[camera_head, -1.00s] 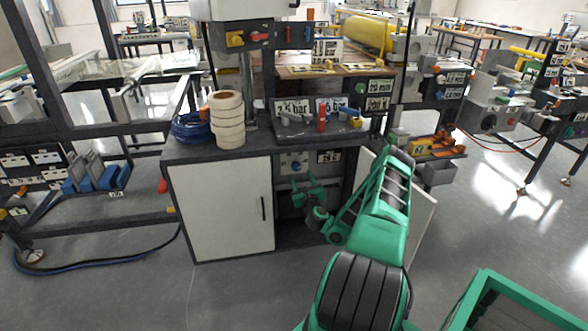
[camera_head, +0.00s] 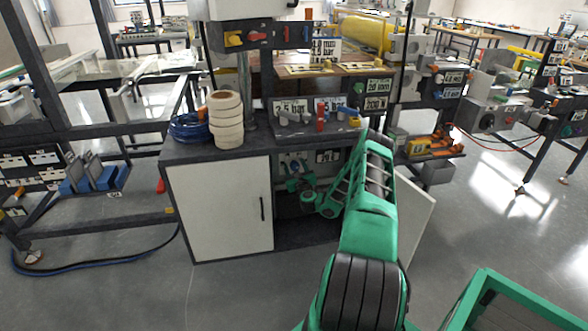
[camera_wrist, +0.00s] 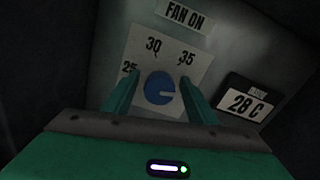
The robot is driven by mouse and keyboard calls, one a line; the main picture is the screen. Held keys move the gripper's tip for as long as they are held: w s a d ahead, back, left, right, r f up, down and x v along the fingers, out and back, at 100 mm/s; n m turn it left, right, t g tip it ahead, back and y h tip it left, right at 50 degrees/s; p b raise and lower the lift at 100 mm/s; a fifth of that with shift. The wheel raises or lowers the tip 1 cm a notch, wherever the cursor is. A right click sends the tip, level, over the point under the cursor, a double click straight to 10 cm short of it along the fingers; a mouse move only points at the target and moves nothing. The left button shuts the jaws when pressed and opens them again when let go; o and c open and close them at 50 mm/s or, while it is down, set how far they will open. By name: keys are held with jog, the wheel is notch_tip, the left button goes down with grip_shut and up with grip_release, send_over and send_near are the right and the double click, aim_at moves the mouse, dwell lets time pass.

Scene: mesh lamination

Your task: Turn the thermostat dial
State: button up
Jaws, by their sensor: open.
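The thermostat dial (camera_wrist: 158,88) is a round blue knob on a white scale plate (camera_wrist: 196,66) marked 25, 30 and 35. A pale notch on the dial points to the right in the wrist view. My gripper (camera_wrist: 162,84) is open, with one green finger on each side of the dial; I cannot tell whether they touch it. A display (camera_wrist: 247,103) right of the plate reads 28 C.
A "FAN ON" label (camera_wrist: 184,17) sits above the scale plate. The bay has a closed white door (camera_head: 220,205) to its left and an open door (camera_head: 416,210) to its right. Tape rolls (camera_head: 226,120) and valves (camera_head: 320,115) stand on top of the cabinet.

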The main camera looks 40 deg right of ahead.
jog(key=c, duration=1.1)
jog(key=shift+o, duration=0.2)
